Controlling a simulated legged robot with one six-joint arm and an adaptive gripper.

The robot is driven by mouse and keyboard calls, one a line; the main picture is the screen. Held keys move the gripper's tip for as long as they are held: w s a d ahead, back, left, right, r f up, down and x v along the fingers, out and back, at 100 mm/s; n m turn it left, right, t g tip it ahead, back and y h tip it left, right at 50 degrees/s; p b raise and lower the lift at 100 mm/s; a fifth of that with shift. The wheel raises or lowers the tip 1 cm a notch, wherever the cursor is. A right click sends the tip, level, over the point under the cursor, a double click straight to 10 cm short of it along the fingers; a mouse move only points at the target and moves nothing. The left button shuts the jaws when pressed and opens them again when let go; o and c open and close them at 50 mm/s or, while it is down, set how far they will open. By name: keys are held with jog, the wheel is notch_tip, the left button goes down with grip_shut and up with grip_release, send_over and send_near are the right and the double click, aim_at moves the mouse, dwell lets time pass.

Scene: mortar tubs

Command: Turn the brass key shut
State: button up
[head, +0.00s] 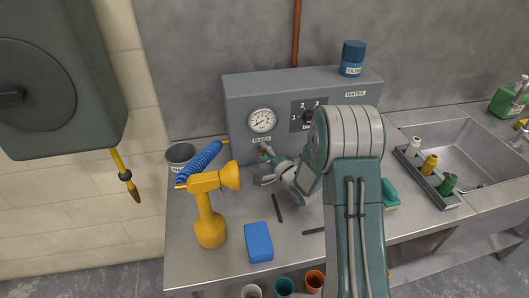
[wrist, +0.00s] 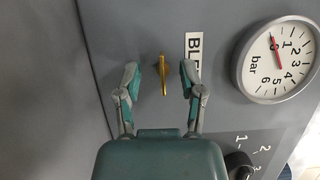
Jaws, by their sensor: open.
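The brass key (wrist: 163,75) is a thin brass tab on the grey panel in the wrist view. Its long side runs parallel to the partly hidden label that starts "BL" (wrist: 194,45). My gripper (wrist: 159,74) is open, with one finger on each side of the key and a gap on both sides. In the head view my gripper (head: 267,167) is at the front of the grey box (head: 240,115), below the round gauge. There the key (head: 263,148) is a small brass spot, partly hidden by the gripper.
The gauge (wrist: 277,60) has a red needle near 0. A black selector knob (head: 308,117) sits right of it. A blue block (head: 258,242) lies on the front bench.

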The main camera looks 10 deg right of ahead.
jog(key=v, duration=1.1)
jog(key=shift+s+d+f, duration=0.1)
jog(key=shift+s, duration=0.2)
jog(key=shift+w+r, duration=0.15)
jog(key=shift+r, duration=0.15)
jog(key=s+d+r+n+g+h, duration=0.1)
jog(key=s+r+n+g+h, duration=0.3)
jog(key=r+n+h, duration=0.55)
jog(key=s+a+r+n+g, duration=0.1)
jog(key=s+a+r+g, duration=0.1)
jog(key=s, duration=0.6)
jog(key=s+a+r+n+g+y, duration=0.1)
jog(key=s+a+r+g, duration=0.1)
jog(key=s, duration=0.6)
jog(key=s+a+r+n+g+y, duration=0.1)
jog(key=s+a+r+n+g, duration=0.1)
jog(key=s, duration=0.6)
jog(key=shift+r+g, duration=0.5)
jog(key=shift+r, duration=0.2)
